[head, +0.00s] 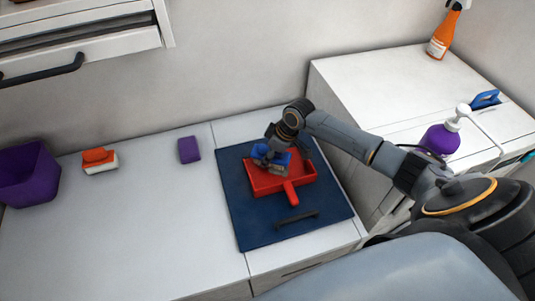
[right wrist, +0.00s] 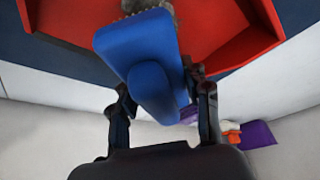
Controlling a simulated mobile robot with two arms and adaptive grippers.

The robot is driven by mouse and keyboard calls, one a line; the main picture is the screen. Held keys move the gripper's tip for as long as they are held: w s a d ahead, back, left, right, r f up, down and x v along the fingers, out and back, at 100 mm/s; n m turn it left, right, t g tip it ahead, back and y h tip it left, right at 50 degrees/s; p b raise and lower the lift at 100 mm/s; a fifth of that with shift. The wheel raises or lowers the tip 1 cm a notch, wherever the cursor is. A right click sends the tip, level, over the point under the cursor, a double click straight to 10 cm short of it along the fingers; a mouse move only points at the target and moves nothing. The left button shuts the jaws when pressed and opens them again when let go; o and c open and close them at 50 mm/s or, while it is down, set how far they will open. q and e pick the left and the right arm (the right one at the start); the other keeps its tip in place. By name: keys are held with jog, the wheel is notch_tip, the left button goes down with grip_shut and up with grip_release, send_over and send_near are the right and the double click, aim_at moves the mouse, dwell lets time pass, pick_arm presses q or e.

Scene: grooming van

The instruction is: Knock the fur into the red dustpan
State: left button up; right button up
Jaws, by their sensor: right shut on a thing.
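The red dustpan (head: 291,194) lies on a dark blue mat (head: 240,215), its handle toward the front. It also shows in the right wrist view (right wrist: 245,45). My right gripper (right wrist: 160,95) is shut on a blue brush (right wrist: 140,45) and holds it over the dustpan's pan. The brush also shows in the head view (head: 262,152), partly hidden by the gripper. A greyish clump, apparently fur (right wrist: 158,8), shows at the brush's far side; I cannot tell whether it clings to the brush or rests in the pan. My left gripper is not in view.
A purple bin (head: 28,175), an orange and white brush or sponge (head: 99,160) and a purple block (head: 189,150) stand on the counter at left. A dark bar (head: 297,218) lies on the mat's front part. A purple pump bottle (head: 440,138) stands at right.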

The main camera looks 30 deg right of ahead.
jog(key=shift+r+p, duration=0.85)
jog(key=shift+r, duration=1.45)
